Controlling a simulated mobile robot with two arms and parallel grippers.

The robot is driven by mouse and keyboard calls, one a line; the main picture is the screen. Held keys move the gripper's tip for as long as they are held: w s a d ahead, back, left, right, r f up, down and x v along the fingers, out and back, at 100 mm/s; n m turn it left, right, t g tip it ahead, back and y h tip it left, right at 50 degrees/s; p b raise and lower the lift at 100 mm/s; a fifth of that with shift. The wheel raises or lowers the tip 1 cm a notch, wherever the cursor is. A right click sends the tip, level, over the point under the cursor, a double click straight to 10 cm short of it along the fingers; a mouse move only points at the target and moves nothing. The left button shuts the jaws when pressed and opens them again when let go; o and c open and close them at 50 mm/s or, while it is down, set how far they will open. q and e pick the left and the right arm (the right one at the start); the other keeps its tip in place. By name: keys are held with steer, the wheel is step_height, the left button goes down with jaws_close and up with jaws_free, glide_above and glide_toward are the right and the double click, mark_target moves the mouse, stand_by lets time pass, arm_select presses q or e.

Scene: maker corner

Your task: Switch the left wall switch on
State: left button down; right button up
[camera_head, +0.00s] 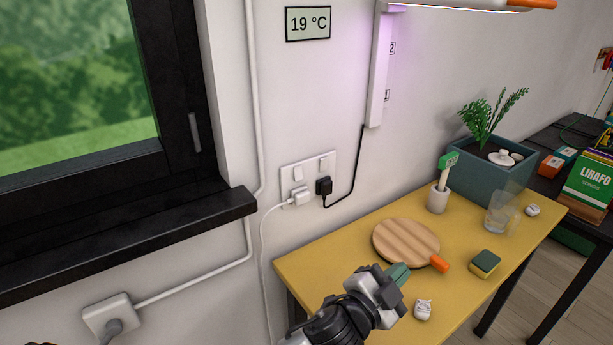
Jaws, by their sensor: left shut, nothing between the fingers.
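A white double socket plate (288,184) is on the wall above the yellow table's back left. The left wall switch (298,173) is a small white rocker on it, above a white plug (300,197). The right switch (323,162) sits above a black plug (324,187). The rockers are too small to tell their tilt. My left gripper (399,273) is shut and empty over the table's front left, below and to the right of the plate, well apart from it. My right gripper is not in view.
The yellow table (345,240) holds a round wooden board (405,240), a white cup (438,198) with a green-headed tool, a glass (499,215), a sponge (485,264) and a teal planter (490,172). A dark window sill (130,240) juts out left of the plate.

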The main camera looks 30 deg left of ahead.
arm_select(q)
steer(key=s+d+r+m+g+h, duration=0.1)
steer(key=d+r+m+g+h, duration=0.5)
steer(key=m, duration=0.7)
steer(key=d+r+m+g+h, duration=0.4)
steer(key=d+m+g+h, duration=0.35)
steer(key=m, duration=0.45)
steer(key=w+a+f+m+g+y, duration=0.2)
steer(key=w+a+m+y, duration=0.2)
steer(key=a+y, duration=0.3)
steer(key=w+a+f+m+g+y, duration=0.1)
steer(key=w+a+f+m+y, duration=0.2)
steer(key=a+y, duration=0.45)
steer(key=w+a+r+n+y, duration=0.1)
steer(key=a+r+y, duration=0.2)
steer(key=a, duration=0.6)
steer(key=w+a+r+n+y, duration=0.1)
steer(key=a+r+y, duration=0.3)
steer(key=a+r, duration=0.4)
steer(key=shift+a+n+y, duration=0.3)
steer(key=shift+a, duration=0.7)
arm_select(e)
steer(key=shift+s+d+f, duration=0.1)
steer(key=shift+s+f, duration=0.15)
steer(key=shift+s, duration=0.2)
